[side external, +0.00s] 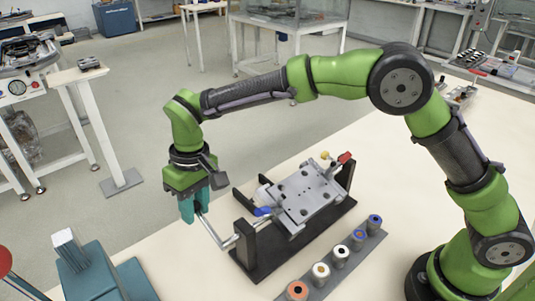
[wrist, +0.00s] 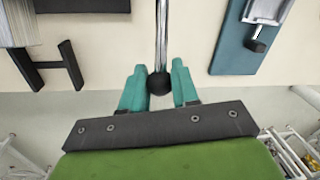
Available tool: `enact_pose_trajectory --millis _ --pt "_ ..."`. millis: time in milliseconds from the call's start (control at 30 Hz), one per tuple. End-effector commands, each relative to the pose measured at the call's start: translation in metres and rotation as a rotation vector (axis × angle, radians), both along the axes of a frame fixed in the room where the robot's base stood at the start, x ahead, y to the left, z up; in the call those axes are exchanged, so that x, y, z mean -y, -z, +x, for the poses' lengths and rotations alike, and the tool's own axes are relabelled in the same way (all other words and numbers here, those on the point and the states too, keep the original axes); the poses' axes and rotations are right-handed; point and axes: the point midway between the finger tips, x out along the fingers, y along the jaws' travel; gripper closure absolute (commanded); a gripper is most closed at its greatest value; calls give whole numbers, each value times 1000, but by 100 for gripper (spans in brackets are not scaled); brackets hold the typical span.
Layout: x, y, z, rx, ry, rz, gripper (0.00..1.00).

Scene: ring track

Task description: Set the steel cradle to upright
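The steel cradle (side external: 305,195) is a grey metal plate with holes, lying tilted between the uprights of a black stand (side external: 305,240). A blue part (side external: 263,211) sits at its near left corner, and a yellow knob (side external: 324,155) and a red part (side external: 345,157) at its far end. A steel crank rod (side external: 212,232) comes out of the stand's left end; it also shows in the wrist view (wrist: 161,35). My gripper (side external: 195,210) is at the rod's outer end. In the wrist view its teal fingers appear shut on the black ball knob (wrist: 159,83).
A grey rack (side external: 330,272) with several coloured-top cylinders stands in front of the stand. A teal block with a metal piece (side external: 85,268) is at the lower left. The pale table is clear behind and right of the stand.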

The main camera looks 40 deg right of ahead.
Motion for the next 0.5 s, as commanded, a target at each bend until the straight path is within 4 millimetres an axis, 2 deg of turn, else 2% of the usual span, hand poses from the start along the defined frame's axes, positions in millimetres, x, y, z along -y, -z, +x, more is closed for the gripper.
enact_pose_trajectory --millis 33,100,133,367,500 --pt "-1 -1 0 1 -2 2 88" --pt "-1 -1 0 1 -2 2 98" --pt "-1 -1 0 1 -2 2 100" --pt "-2 0 0 1 -3 3 100" --pt "-2 16 3 -2 -4 2 100"
